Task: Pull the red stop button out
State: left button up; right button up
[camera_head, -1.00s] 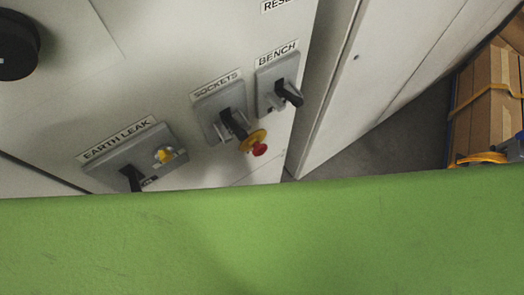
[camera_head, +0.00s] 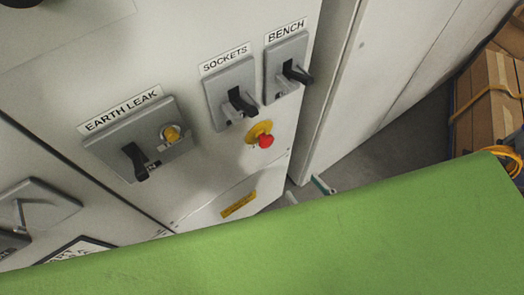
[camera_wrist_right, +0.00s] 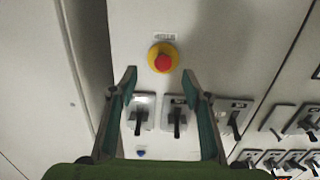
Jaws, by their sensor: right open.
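The red stop button (camera_head: 265,141) sits on a round yellow base on the grey cabinet front, below the SOCKETS switch. In the right wrist view the red button (camera_wrist_right: 163,62) shows face-on with its yellow collar (camera_wrist_right: 152,54) around it. My right gripper (camera_wrist_right: 159,84) is open and empty there, its two fingers apart. The button appears just beyond the fingertips, between their lines, with nothing touching it. In the head view only the tips of my right gripper (camera_head: 306,191) show, low and right of the button; the green surface hides the rest. My left gripper is not in view.
Switches marked SOCKETS (camera_head: 233,94), BENCH (camera_head: 287,68) and EARTH LEAK (camera_head: 139,139) stand out from the panel near the button. A yellow label (camera_head: 238,206) is below. Cardboard boxes (camera_head: 490,95) stand at the far right. Floor (camera_head: 405,140) shows between.

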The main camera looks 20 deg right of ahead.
aim_at(269, 144)
jog(key=shift+t+y, duration=0.3)
jog(key=r+x, duration=0.1)
jog(key=x, duration=0.3)
jog(key=p+x, duration=0.1)
jog(key=x, duration=0.4)
jog(key=r+p+x, duration=0.1)
jog(key=x, duration=0.4)
jog(key=shift+s+a+r, duration=0.15)
jog(key=shift+a+r, duration=0.2)
grip_shut()
jog(key=shift+s+d+p, duration=0.25)
jog(key=shift+s+p, duration=0.4)
jog(key=shift+p, duration=0.15)
jog(key=shift+w, duration=0.1)
jog(key=shift+c, duration=0.8)
grip_release()
jog(key=shift+o, duration=0.8)
